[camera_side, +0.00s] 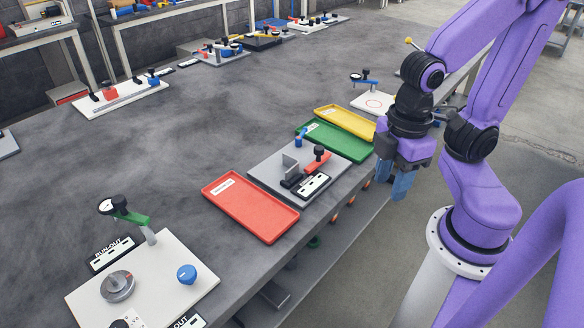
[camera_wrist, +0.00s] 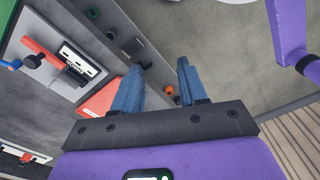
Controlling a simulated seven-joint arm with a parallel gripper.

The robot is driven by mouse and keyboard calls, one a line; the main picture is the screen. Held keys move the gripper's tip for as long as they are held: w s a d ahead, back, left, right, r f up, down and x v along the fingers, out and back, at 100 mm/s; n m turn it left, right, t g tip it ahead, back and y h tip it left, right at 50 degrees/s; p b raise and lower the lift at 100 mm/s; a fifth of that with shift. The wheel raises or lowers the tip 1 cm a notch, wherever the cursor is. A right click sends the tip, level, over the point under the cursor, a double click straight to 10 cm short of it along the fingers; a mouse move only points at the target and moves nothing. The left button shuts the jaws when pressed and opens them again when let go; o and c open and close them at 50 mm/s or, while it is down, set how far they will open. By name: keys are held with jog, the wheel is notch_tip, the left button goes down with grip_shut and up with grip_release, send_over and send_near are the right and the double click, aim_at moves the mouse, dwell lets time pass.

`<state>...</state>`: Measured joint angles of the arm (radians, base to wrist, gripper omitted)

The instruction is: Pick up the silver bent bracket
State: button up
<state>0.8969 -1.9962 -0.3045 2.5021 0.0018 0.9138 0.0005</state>
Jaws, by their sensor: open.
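The silver bent bracket (camera_side: 290,165) stands upright on a grey fixture plate (camera_side: 262,172) near the table's front edge in the side view. A red-handled clamp (camera_side: 318,162) stands just to its right. My gripper (camera_side: 393,184) is to the right of the plate, past the table's edge, with its blue fingers pointing down. In the wrist view my gripper (camera_wrist: 158,68) is open, with nothing between the fingers. The fixture's red handle (camera_wrist: 42,52) shows at the upper left there; I cannot make out the bracket in that view.
A red tray (camera_side: 250,208) lies left of the fixture; green (camera_side: 345,143) and yellow (camera_side: 345,121) trays lie beyond it. A white run-out fixture (camera_side: 150,285) with a dial gauge stands at the front left. The table's middle is bare.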

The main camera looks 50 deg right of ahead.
jog(key=w+a+f+n+h, duration=0.1)
jog(key=w+a+n+h, duration=0.15)
jog(key=w, duration=0.45)
jog(key=w+a+f+n+h, duration=0.1)
jog(key=w+a+f+h, duration=0.2)
jog(key=w, duration=0.4)
jog(key=n+t+h, duration=0.2)
jog(key=n+h, duration=0.2)
jog(key=h, duration=0.3)
send_near(293, 168)
jog(key=x, duration=0.4)
jog(key=shift+w+a+f, duration=0.1)
jog(key=shift+w+f, duration=0.15)
jog(key=shift+x, duration=2.65)
jog(key=shift+s+r, duration=0.2)
grip_shut()
